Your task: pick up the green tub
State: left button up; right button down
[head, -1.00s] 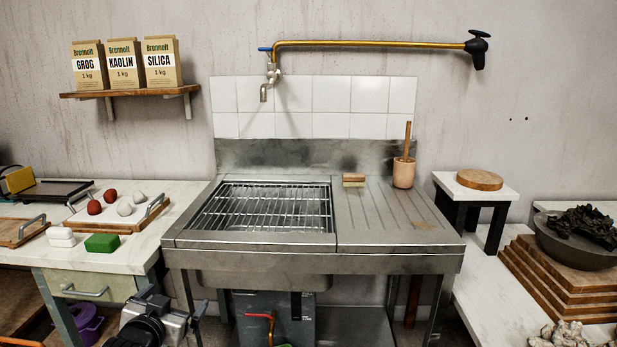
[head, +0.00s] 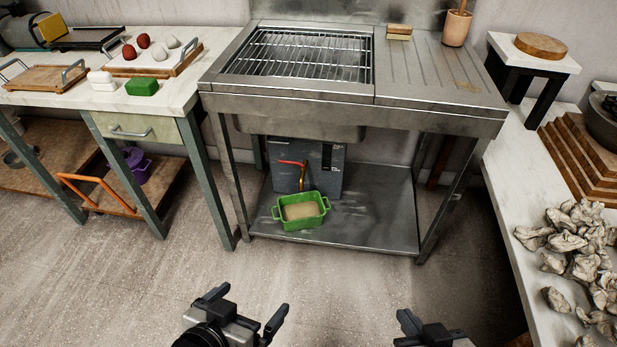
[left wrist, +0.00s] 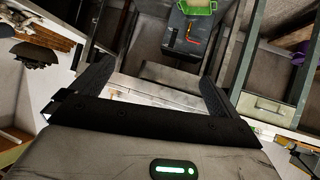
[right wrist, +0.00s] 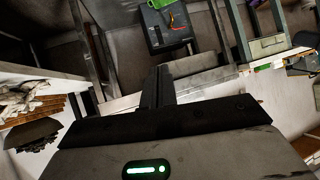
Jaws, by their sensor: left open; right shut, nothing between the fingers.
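The green tub (head: 304,223) stands on the low metal shelf under the sink, near the shelf's front left. It has two side handles and a beige filling. Part of it shows at the top of the left wrist view (left wrist: 198,8) and of the right wrist view (right wrist: 160,3). My left gripper (head: 250,306) is open and empty, in front of the shelf and apart from the tub. My right gripper (head: 412,322) is shut and empty, further right and also apart from the tub.
A grey box (head: 335,167) with a red-and-yellow pipe stands right behind the tub. The sink unit (head: 400,116) overhangs the shelf (head: 375,225), with legs at both sides. A right-hand bench (head: 510,195) holds clay lumps. The floor in front is clear.

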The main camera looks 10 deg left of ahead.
aim_at(306, 210)
jog(key=u, duration=0.65)
jog(key=i, duration=1.4)
jog(key=u, duration=0.35)
